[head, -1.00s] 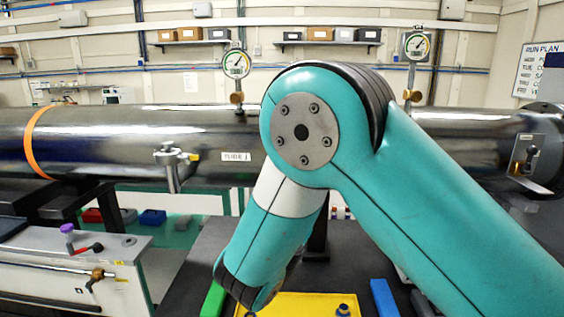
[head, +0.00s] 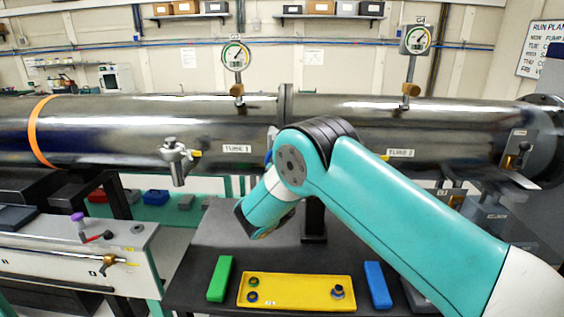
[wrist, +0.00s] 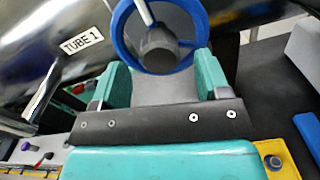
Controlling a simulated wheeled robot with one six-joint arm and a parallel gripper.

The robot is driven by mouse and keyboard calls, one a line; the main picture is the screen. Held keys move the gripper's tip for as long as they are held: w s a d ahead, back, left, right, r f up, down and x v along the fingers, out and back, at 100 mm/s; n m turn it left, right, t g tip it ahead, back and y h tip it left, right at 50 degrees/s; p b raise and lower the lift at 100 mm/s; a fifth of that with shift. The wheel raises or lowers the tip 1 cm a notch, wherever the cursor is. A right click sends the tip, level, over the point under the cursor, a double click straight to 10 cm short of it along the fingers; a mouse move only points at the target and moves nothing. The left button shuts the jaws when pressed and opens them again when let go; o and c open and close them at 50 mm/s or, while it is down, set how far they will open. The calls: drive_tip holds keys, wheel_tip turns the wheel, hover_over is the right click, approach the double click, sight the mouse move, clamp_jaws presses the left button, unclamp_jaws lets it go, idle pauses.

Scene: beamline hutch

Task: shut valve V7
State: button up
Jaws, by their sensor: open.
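A blue handwheel (wrist: 157,35) with a dark hub and a pale spoke shows at the top of the wrist view, close to the tube labelled TUBE 1. No V7 label is readable, so I cannot tell whether this is valve V7. My gripper (wrist: 162,72) is open, its two teal fingers pointing at the wheel's lower part, one to each side. I see no clear grip on the rim; whether the fingers touch it I cannot tell. In the head view my arm hides the gripper and nearly all of the wheel.
The long steel tube (head: 110,130) crosses the head view, with two gauges (head: 236,57) above it and a capped side port (head: 177,160) at left. A yellow tray (head: 297,295) lies between a green block (head: 220,279) and a blue block (head: 377,285). A bench (head: 130,245) stands left.

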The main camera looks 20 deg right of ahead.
drive_tip(key=shift+p+x, duration=0.3)
drive_tip(key=shift+x, duration=0.85)
drive_tip(key=c, duration=0.9)
